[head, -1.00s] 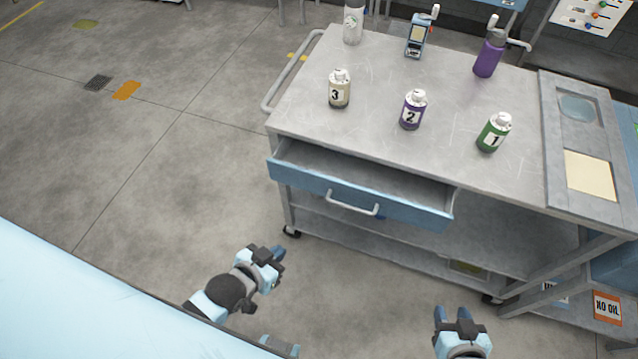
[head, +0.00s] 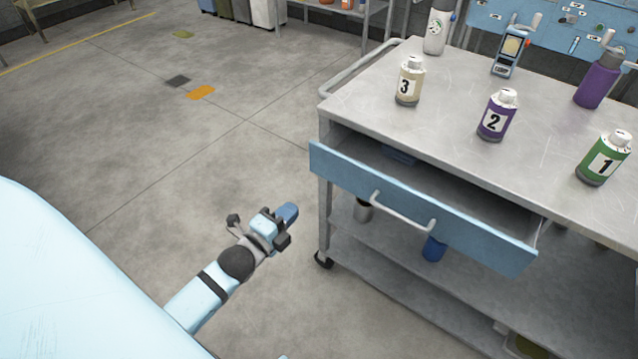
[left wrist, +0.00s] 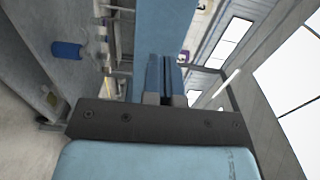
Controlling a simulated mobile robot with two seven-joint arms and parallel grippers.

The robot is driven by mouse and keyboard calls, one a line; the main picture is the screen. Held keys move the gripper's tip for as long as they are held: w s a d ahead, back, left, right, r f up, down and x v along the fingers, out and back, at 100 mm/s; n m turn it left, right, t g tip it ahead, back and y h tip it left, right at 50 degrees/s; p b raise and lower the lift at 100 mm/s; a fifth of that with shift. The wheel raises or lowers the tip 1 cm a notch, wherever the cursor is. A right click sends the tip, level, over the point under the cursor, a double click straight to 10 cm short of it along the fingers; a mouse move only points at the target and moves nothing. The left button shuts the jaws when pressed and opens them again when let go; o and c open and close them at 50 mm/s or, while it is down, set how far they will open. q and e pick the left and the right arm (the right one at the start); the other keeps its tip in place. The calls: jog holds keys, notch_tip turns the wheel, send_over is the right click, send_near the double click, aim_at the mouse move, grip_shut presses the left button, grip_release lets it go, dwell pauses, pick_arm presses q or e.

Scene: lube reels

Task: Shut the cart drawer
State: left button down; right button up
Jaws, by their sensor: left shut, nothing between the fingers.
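The cart drawer (head: 450,222) has a blue front with a grey bar handle (head: 403,212) and stands pulled out under the top of the grey cart (head: 450,110). A blue item (head: 398,155) shows inside the drawer. My left gripper (head: 288,212) is shut and empty, in front and to the left of the drawer front, apart from it. In the left wrist view the shut blue fingers (left wrist: 160,75) point toward a blue panel (left wrist: 165,25), which looks like the drawer front. My right gripper is not in view.
On the cart top stand a cream bottle 3 (head: 410,82), purple bottle 2 (head: 496,115), green bottle 1 (head: 604,158), a handheld device (head: 511,52) and a purple flask (head: 598,82). The lower shelf (head: 400,270) holds a blue cup (head: 433,248).

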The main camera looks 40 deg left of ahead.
aim_at(330, 171)
pick_arm(q)
jog(key=w+b, duration=0.1)
jog(key=w, duration=1.2)
jog(key=shift+d, duration=0.15)
jog(key=shift+w, duration=0.45)
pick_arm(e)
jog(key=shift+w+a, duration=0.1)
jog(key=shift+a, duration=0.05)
pick_arm(q)
jog(key=w, duration=0.9)
jog(key=shift+w+d, duration=0.2)
jog(key=shift+w, duration=0.4)
jog(key=shift+a+r, duration=0.1)
jog(key=shift+r, duration=0.25)
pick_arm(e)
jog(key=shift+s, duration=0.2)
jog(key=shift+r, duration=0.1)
